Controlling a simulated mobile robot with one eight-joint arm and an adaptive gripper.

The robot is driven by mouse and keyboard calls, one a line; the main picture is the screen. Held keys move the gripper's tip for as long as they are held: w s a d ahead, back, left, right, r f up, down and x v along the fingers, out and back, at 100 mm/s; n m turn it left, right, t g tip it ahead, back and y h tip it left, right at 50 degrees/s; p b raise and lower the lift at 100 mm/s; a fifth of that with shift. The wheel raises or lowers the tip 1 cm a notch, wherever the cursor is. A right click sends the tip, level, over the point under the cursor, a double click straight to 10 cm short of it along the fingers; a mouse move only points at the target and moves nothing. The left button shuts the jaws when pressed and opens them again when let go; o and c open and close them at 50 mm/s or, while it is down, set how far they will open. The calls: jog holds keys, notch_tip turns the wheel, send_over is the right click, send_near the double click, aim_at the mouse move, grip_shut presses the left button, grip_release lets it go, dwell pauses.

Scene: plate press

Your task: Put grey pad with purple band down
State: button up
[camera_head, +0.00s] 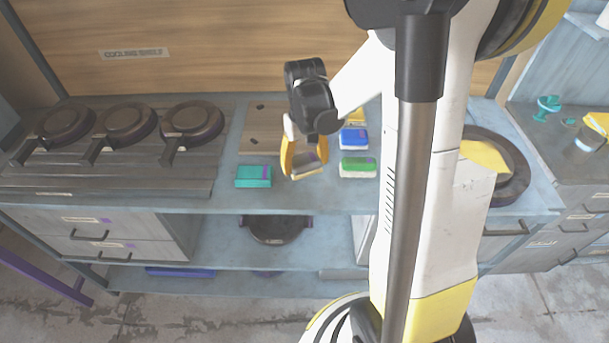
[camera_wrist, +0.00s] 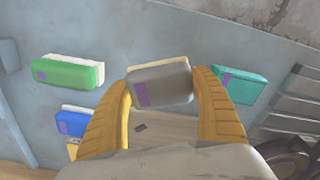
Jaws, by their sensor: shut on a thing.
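The grey pad with a purple band (camera_wrist: 165,86) is between the two yellow fingers of my gripper (camera_wrist: 165,95) in the wrist view. The gripper is shut on it. In the head view my gripper (camera_head: 304,160) holds the grey pad (camera_head: 307,160) over the front part of the worktop (camera_head: 215,196), between a teal pad and a green pad. I cannot tell whether the pad touches the worktop.
A teal pad (camera_head: 253,176) lies just left of the gripper. A green pad (camera_head: 358,167) and a blue pad (camera_head: 353,139) lie to its right. Several dark round pans (camera_head: 192,122) sit on the ribbed rack at left. A wooden board (camera_head: 258,128) lies behind.

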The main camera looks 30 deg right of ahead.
aim_at(305, 179)
jog(key=shift+f+b, duration=0.9)
jog(key=shift+f, duration=1.05)
jog(key=shift+f, duration=0.1)
jog(key=shift+f, duration=0.15)
jog(key=o, duration=1.3)
jog(key=shift+c, duration=0.2)
